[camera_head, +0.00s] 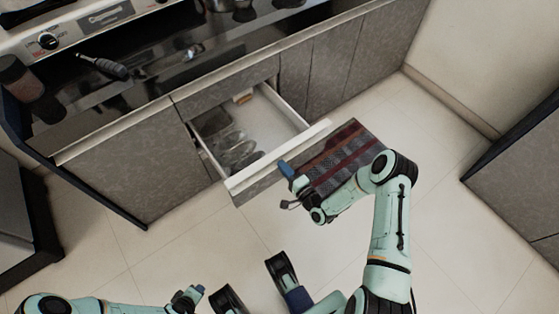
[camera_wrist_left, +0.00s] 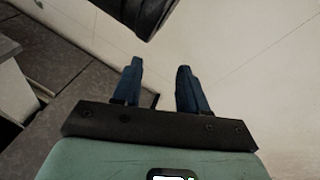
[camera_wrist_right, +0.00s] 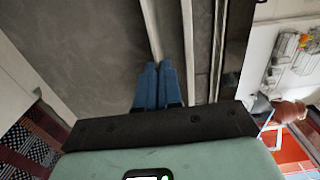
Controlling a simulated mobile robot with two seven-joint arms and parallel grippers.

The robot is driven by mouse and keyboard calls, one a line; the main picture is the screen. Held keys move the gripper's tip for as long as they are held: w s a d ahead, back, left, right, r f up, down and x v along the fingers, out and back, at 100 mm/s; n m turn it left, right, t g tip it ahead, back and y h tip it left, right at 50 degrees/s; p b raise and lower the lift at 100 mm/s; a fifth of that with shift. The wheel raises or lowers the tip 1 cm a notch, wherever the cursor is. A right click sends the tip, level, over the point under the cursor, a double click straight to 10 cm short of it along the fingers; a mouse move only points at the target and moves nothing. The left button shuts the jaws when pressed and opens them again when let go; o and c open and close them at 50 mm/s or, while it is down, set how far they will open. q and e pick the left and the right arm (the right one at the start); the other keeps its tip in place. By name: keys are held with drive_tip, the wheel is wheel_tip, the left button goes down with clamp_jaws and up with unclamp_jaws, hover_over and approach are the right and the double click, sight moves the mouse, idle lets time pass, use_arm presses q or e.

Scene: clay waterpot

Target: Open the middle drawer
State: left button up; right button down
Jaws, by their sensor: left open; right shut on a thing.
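The drawer (camera_head: 258,132) stands pulled out from the grey cabinet, below a narrow grey front panel. Its white-sided inside shows, with clear containers (camera_head: 232,148) at the left and a small yellowish item at the back. My right gripper (camera_head: 287,172) is at the outer side of the drawer's grey front (camera_head: 258,187). In the right wrist view its blue fingers (camera_wrist_right: 158,82) are close together on a thin pale bar-like handle (camera_wrist_right: 151,30). My left gripper (camera_head: 193,294) is open and empty, low at the left, away from the drawer; its spread fingers show in the left wrist view (camera_wrist_left: 159,85).
A dark plaid cloth (camera_head: 345,160) is right of the drawer front, partly behind my right arm; I cannot tell what supports it. A stove (camera_head: 85,30) and dark countertop (camera_head: 150,60) are above. Pale tiled floor (camera_head: 190,240) is clear in front. Another grey cabinet (camera_head: 525,170) stands at right.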

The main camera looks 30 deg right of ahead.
use_arm(q)
drive_tip(key=shift+g+h, duration=0.3)
drive_tip(key=shift+g, duration=0.3)
drive_tip(key=s, duration=0.1)
drive_tip(key=s+d+r+p, duration=0.1)
drive_tip(key=s, duration=0.1)
drive_tip(key=s+d+r+p, duration=0.1)
drive_tip(key=shift+s+r, duration=0.2)
drive_tip(key=shift+r, duration=0.05)
use_arm(e)
drive_tip(key=s, duration=0.9)
drive_tip(key=shift+s+d, duration=0.2)
drive_tip(key=shift+d, duration=0.15)
drive_tip(key=c, duration=1.3)
unclamp_jaws()
use_arm(q)
drive_tip(key=shift+s+d+r+m+g+h+p, duration=0.2)
drive_tip(key=shift+s+d+r+p, duration=0.15)
drive_tip(key=shift+s+r+p, duration=0.25)
drive_tip(key=shift+s+d+r+m+g+h+p, duration=0.1)
drive_tip(key=shift+s+d+r+g+p, duration=0.2)
drive_tip(key=shift+s, duration=0.35)
use_arm(e)
drive_tip(key=s+d, duration=0.1)
drive_tip(key=s, duration=1.2)
drive_tip(key=shift+s, duration=0.2)
